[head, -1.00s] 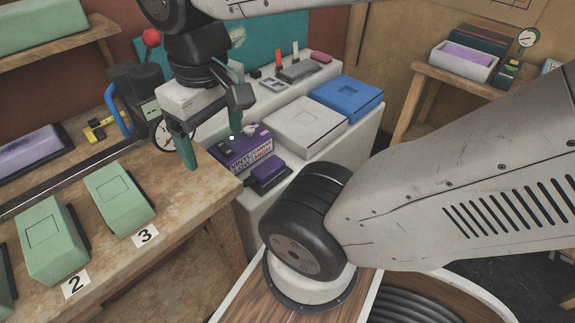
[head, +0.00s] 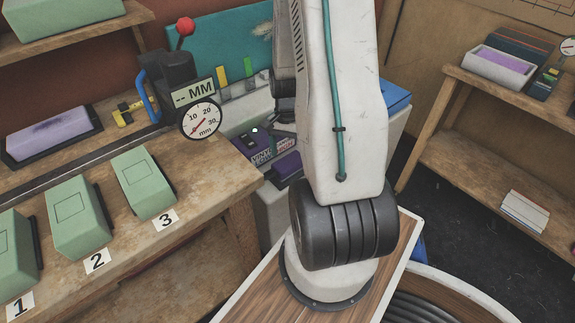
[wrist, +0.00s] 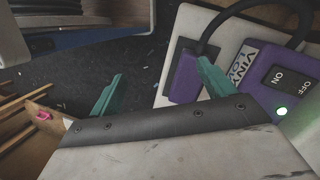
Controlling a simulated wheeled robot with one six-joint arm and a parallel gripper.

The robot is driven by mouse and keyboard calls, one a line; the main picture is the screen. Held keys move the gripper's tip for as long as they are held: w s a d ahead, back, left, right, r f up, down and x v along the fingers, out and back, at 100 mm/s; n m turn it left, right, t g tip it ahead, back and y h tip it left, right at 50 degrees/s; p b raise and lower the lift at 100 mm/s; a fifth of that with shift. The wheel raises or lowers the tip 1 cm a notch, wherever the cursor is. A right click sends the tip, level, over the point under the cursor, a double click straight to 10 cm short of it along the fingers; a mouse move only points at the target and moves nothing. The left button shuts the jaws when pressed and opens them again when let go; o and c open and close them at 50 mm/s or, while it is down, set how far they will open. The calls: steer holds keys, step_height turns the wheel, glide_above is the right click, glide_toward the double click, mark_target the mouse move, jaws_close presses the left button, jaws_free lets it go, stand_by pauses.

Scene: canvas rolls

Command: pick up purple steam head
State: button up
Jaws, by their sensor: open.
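The purple steam head (head: 287,166) is a small purple block on a dark base beside the purple vinyl box (head: 252,146), on the pale bench. In the wrist view the steam head (wrist: 183,88) has a black cable at its top, and the vinyl box (wrist: 268,75) with its ON/OFF switch is to its right. My gripper (wrist: 158,88) is open and empty, teal fingers apart. Its right finger overlaps the steam head's right edge in the picture; whether they touch I cannot tell. The left finger is over dark floor. In the head view my arm hides the gripper.
A wooden workbench (head: 215,178) at left holds green blocks numbered 1, 2, 3 and a dial gauge (head: 201,119). A blue case (head: 396,98) shows partly behind my arm. A wooden shelf (head: 500,90) stands at right, with dark floor before it.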

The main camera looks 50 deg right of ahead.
mark_target(289, 161)
steer(key=d+f+m, duration=0.1)
steer(key=w+d+f+m, duration=0.1)
steer(key=f, duration=0.1)
steer(key=d+f+m+t, duration=0.1)
steer(key=shift+w+d+f+h, duration=0.3)
steer(key=shift+w+f+h, duration=0.05)
steer(key=shift+f+h, duration=0.05)
steer(key=shift+w+d+r+m+t+h, duration=0.15)
steer(key=shift+w+d+m+t+h, duration=0.3)
steer(key=shift+w+d, duration=0.35)
steer(key=shift+w+d+m, duration=0.15)
steer(key=shift+w+m, duration=0.1)
steer(key=shift+m, duration=0.2)
steer(key=shift+d+f, duration=0.1)
steer(key=shift+f, duration=0.1)
steer(key=f, duration=0.7)
steer(key=shift+a+f, duration=0.2)
steer(key=c, duration=1.3)
